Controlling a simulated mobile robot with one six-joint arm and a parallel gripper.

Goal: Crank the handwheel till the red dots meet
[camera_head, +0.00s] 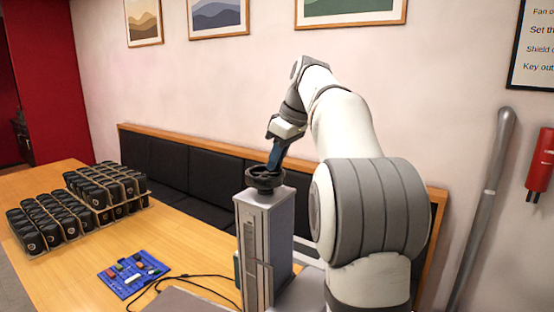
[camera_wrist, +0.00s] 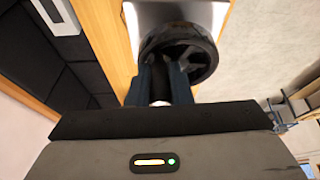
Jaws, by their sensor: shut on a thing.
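The black handwheel (camera_head: 264,180) sits on top of a grey upright column (camera_head: 263,230) in the head view. It also shows in the wrist view as a black spoked wheel (camera_wrist: 205,58). My gripper (camera_head: 274,160) reaches down to the wheel from above. In the wrist view its two dark blue fingers (camera_wrist: 162,82) are shut on part of the handwheel, with a pale round piece between them near the palm. What exactly lies between the fingertips is partly hidden. No red dots show in either view.
A wooden table (camera_head: 185,215) holds trays of black cups (camera_head: 45,222) and a blue board (camera_head: 133,273) with small parts and a dark cable. A black padded bench (camera_head: 170,160) runs along the wall. A grey pole (camera_head: 483,210) and red extinguisher (camera_head: 541,160) are at right.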

